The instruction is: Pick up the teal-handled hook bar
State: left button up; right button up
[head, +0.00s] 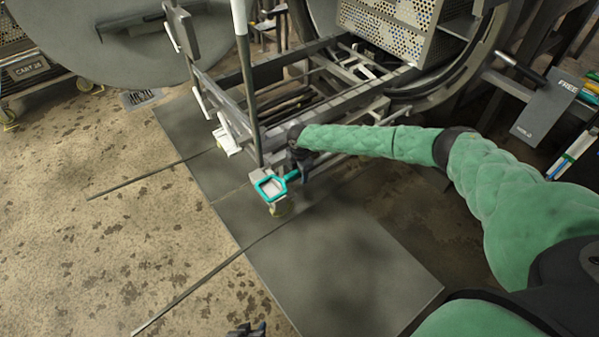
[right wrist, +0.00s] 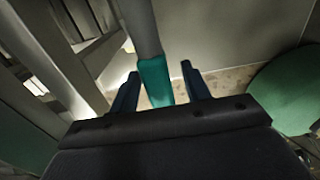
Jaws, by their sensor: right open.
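The hook bar's teal handle (head: 261,190) is a ring-shaped grip with a short teal neck, low beside the cart frame in the head view. In the right wrist view, its teal part (right wrist: 154,82) joins a grey shaft that runs up out of frame. My right gripper (head: 296,174) is at the neck of the handle. In the right wrist view, my right gripper (right wrist: 157,74) is open, with one finger on each side of the teal part and visible gaps. The hook end cannot be made out. Dark fingers of my left gripper (head: 247,330) show at the bottom edge, mostly cut off.
A metal cart frame (head: 285,75) stands just behind the handle, with a grey upright pole (head: 249,95) close by. A perforated basket (head: 390,35) sits in the round vessel opening. A grey sign panel (head: 545,105) is at right. The dark floor plate (head: 350,270) in front is clear.

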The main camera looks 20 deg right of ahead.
grip_shut()
jog(key=shift+r, duration=0.1)
